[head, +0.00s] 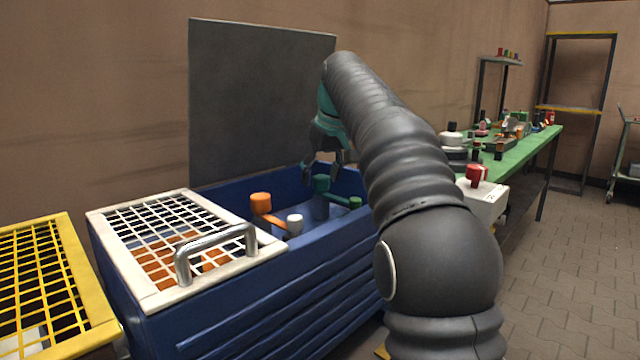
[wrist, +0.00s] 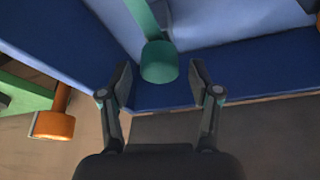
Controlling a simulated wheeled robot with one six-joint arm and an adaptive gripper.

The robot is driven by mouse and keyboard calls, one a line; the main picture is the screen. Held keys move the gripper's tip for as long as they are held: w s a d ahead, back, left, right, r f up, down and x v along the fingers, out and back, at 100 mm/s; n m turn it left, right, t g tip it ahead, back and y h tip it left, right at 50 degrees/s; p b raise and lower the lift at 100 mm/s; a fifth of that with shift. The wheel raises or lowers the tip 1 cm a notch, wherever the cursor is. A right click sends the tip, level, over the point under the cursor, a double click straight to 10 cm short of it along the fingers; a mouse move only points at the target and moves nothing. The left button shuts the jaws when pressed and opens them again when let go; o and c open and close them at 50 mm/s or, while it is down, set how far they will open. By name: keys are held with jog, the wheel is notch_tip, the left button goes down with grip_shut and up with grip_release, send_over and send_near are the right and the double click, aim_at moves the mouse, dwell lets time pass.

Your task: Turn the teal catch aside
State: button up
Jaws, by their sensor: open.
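My gripper (head: 326,168) is open, above the catch in the head view. In the wrist view the gripper (wrist: 161,83) has a finger on each side of the knob, with a gap to each. I cannot tell how deep the fingers sit relative to the knob.
An orange catch (head: 261,205) and a white peg (head: 295,223) stand left of the teal catch. The blue box (head: 290,320) has a raised dark lid (head: 255,100) behind and a white grid cover (head: 125,250) with a metal handle. A green table (head: 535,142) stands right.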

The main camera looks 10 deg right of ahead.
jog(key=shift+w+f, duration=0.15)
jog(key=shift+f, duration=0.35)
grip_shut()
